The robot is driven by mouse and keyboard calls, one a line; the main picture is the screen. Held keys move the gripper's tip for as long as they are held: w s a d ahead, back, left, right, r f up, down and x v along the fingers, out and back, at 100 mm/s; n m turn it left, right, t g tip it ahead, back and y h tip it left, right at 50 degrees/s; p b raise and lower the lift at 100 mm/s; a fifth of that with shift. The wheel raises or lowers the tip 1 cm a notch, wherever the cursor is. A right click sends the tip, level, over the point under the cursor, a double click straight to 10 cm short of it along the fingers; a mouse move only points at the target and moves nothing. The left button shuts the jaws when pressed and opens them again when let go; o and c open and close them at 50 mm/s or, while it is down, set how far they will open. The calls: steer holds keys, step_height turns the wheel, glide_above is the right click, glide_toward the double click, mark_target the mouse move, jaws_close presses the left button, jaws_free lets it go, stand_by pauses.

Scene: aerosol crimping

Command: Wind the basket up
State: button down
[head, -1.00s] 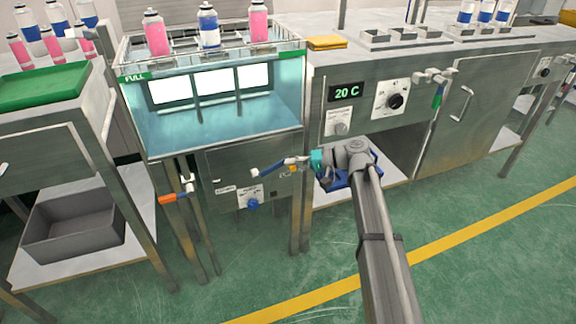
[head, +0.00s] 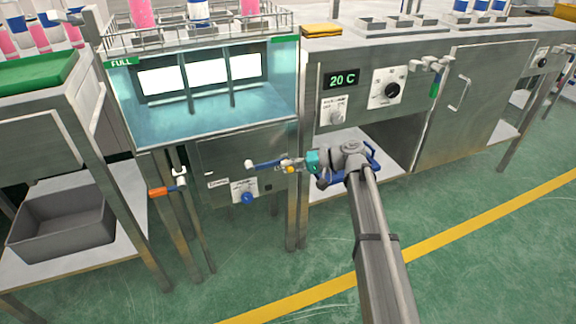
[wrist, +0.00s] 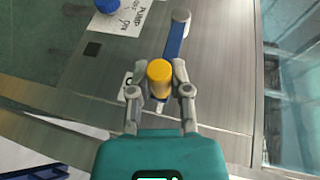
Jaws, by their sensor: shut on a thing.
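The crank on the front of the water tank has a blue arm (head: 268,163) and a grey hub (head: 249,164). Its yellow knob (wrist: 159,78) sits between my fingers in the wrist view; it is small in the head view (head: 290,169). My gripper (wrist: 160,88) is shut on this knob, and it also shows at the tank front in the head view (head: 294,163). The blue arm points right from the hub, nearly level. The wire basket (head: 183,36) is at the top of the tank (head: 200,115), holding pink and blue-white cans (head: 198,10). Can tops are cut off.
A blue pump knob (head: 247,198) is below the crank. An orange-handled valve (head: 163,191) stands at the left. A steel cabinet with a 20 C display (head: 342,80) is at the right. A grey bin (head: 62,225) sits on the left lower shelf.

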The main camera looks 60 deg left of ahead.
steer(key=shift+s+f, duration=0.1)
steer(key=shift+s, duration=0.15)
steer(key=c, duration=0.5)
jaws_free()
steer(key=shift+w, duration=0.1)
steer(key=shift+c, duration=0.2)
steer(key=shift+w, duration=0.15)
